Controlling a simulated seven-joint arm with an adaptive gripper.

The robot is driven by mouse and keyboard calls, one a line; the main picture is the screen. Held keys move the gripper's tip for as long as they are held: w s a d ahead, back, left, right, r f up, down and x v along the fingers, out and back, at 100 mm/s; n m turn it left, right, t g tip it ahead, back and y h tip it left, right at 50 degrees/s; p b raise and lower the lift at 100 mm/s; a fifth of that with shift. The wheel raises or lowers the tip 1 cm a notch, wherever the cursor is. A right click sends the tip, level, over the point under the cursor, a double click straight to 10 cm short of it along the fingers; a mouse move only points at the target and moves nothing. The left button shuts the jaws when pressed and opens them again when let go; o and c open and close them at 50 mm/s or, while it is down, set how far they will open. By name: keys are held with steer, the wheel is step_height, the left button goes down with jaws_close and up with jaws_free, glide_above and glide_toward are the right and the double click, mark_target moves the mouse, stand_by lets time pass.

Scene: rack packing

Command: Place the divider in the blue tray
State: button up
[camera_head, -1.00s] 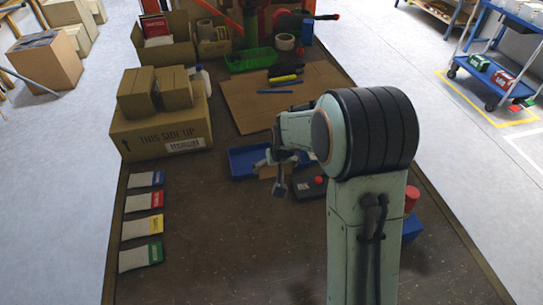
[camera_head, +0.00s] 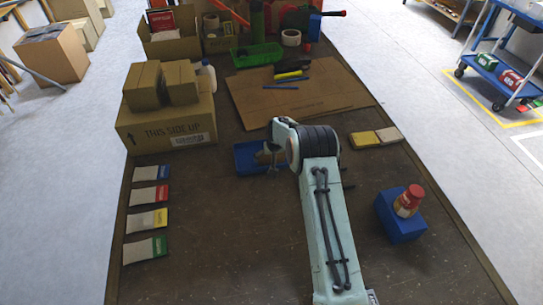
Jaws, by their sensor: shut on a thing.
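The blue tray (camera_head: 243,168) lies on the dark table, in front of the brown cardboard sheet. Its right part is hidden by my arm. My gripper (camera_head: 272,168) is at the tray's right side as seen, mostly hidden by my own wrist. A small tan piece, likely the divider (camera_head: 264,157), shows at the gripper over the tray. The gripper appears shut on it. Whether the divider touches the tray floor cannot be told.
Boxes (camera_head: 165,125) stand left of the tray. Several colored cards (camera_head: 147,221) lie at the left edge. A blue block (camera_head: 405,226) with a red-capped jar (camera_head: 408,201) is at the right. The front left table is clear.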

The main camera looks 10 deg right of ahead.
steer(key=shift+f, duration=0.15)
steer(key=o, duration=0.5)
steer(key=shift+o, duration=0.2)
steer(key=s+a+f+v, duration=0.1)
steer(key=s+v, duration=0.2)
steer(key=v, duration=1.7)
steer(key=s+a+r+g, duration=0.1)
steer(key=s+r+g, duration=0.1)
steer(key=s, duration=1.4)
steer(key=s+a+r+n+g, duration=0.1)
steer(key=s+r, duration=0.3)
steer(key=s, duration=1.3)
steer(key=shift+a+g+y, duration=0.4)
steer(key=shift+a+g, duration=0.35)
steer(key=shift+g, duration=0.15)
